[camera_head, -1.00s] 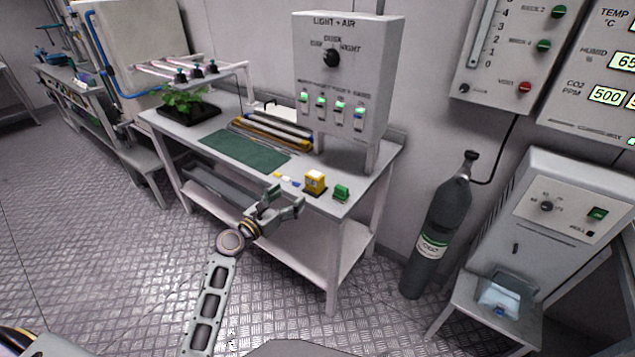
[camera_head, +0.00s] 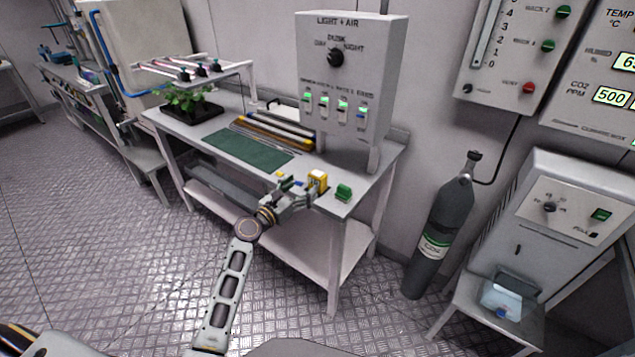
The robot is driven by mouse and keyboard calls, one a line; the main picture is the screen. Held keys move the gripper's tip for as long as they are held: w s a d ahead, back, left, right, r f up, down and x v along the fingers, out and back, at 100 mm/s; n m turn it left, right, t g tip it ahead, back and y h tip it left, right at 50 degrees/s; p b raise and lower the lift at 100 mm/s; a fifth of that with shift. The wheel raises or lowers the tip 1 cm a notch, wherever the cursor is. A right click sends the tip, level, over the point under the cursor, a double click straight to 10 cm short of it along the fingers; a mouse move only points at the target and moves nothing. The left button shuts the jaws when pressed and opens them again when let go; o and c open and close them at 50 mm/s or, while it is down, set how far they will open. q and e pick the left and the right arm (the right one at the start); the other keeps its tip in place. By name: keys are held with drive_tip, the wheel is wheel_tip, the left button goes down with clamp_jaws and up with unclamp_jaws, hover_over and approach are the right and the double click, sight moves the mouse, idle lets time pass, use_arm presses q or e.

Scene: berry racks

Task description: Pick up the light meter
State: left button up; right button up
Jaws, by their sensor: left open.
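The yellow device with a pale top face (camera_head: 318,180), which looks like the light meter, stands on the front right part of the grey bench (camera_head: 372,178). My left gripper (camera_head: 302,190) is open and empty at the bench's front edge, its fingers pointing right toward the yellow device. One finger overlaps the device's lower left side in the picture; I cannot tell whether they touch. My right gripper is not in view.
A green block (camera_head: 343,192) stands just right of the yellow device. Small yellow and blue pieces lie left of it, beside a green mat (camera_head: 240,148). The light and air control box (camera_head: 345,80) stands behind. A plant tray (camera_head: 185,112) is at the left end.

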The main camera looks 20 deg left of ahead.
sight(314, 180)
use_arm(q)
drive_tip(key=shift+x, duration=1.8)
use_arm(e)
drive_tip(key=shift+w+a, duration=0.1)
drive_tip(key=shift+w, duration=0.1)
use_arm(q)
drive_tip(key=shift+w+d+f, duration=0.1)
drive_tip(key=shift+w+d, duration=0.15)
drive_tip(key=shift+w, duration=0.15)
drive_tip(key=shift+w+d+f+b, duration=0.15)
drive_tip(key=shift+w+d+b, duration=0.1)
drive_tip(key=shift+w, duration=0.3)
drive_tip(key=shift+w+d+f+b, duration=0.15)
drive_tip(key=shift+w+d+b, duration=0.05)
drive_tip(key=shift+w, duration=0.3)
drive_tip(key=shift+w+d, duration=0.25)
drive_tip(key=shift+w, duration=0.35)
drive_tip(key=shift+w+d, duration=0.1)
drive_tip(key=shift+w, duration=0.25)
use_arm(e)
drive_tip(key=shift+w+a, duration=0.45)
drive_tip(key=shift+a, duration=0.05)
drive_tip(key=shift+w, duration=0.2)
